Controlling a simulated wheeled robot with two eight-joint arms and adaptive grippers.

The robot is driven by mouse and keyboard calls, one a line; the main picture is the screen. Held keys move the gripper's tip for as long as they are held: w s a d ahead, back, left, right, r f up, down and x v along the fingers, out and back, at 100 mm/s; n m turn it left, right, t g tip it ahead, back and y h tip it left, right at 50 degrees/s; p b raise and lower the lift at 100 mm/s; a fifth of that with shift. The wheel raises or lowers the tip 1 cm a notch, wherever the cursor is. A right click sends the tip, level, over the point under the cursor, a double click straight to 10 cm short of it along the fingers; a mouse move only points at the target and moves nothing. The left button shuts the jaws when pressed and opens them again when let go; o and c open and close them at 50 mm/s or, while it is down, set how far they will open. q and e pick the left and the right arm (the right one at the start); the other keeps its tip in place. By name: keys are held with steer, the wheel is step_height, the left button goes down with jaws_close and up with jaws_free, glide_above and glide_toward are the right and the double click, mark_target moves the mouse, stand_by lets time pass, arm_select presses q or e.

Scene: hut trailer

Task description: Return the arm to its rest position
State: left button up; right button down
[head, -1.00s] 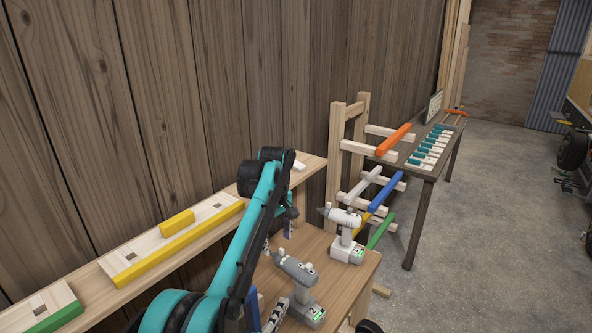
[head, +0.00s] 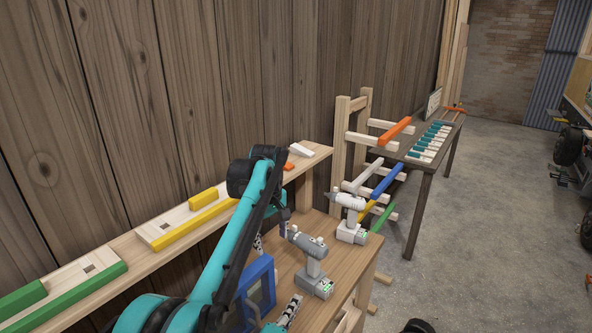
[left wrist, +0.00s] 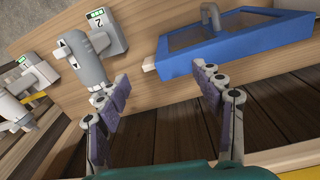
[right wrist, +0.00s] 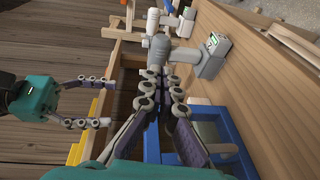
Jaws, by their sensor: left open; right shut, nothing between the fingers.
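My left arm reaches up from the lower left of the head view. Its gripper (head: 272,232) hangs above the workbench, partly behind the arm. In the left wrist view the left gripper (left wrist: 161,78) has its fingers wide apart, with nothing between them. My right gripper (head: 290,309) shows low in the head view, beside the grey drill (head: 312,264). In the right wrist view the right gripper (right wrist: 164,80) has its fingers together and holds nothing. The open left gripper (right wrist: 85,100) also shows there at the left.
The workbench (head: 340,268) bears the grey drill, a white drill (head: 350,222) and a blue-framed box (head: 262,268). A wall shelf (head: 125,243) holds yellow, green and orange pieces. A wooden rack (head: 342,150) with coloured bars stands beyond.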

arm_select(q)
steer(key=s+a+f+m+t+b, duration=0.1)
steer(key=s+a+m+t+b, duration=0.35)
steer(key=s, duration=1.15)
arm_select(e)
steer(key=s+d+f+m+g+y+p, duration=0.1)
steer(key=s+d+f+m+g, duration=0.15)
steer(key=d, duration=0.55)
steer(key=s+d+f+m+g+y+p, duration=0.1)
steer(key=s+d+f+m+g, duration=0.2)
steer(key=d, duration=0.5)
arm_select(q)
steer(key=s+a+f+m+t+b, duration=0.1)
steer(key=s+a+f+m, duration=0.1)
steer(key=s+f, duration=0.5)
steer(key=s+a+f+m+t+b, duration=0.1)
steer(key=s+a+f+m, duration=0.1)
steer(key=s+a+f, duration=0.2)
steer(key=s+f, duration=0.3)
steer(key=s, duration=0.1)
steer(key=shift+s+a+m+b, duration=0.35)
steer(key=shift+a+b, duration=0.05)
arm_select(e)
steer(key=s+d+m+g+y, duration=0.2)
steer(key=s+m+y, duration=0.2)
steer(key=s+m, duration=0.3)
steer(key=s, duration=0.4)
steer(key=shift+s+f, duration=0.15)
steer(key=shift+s, duration=0.05)
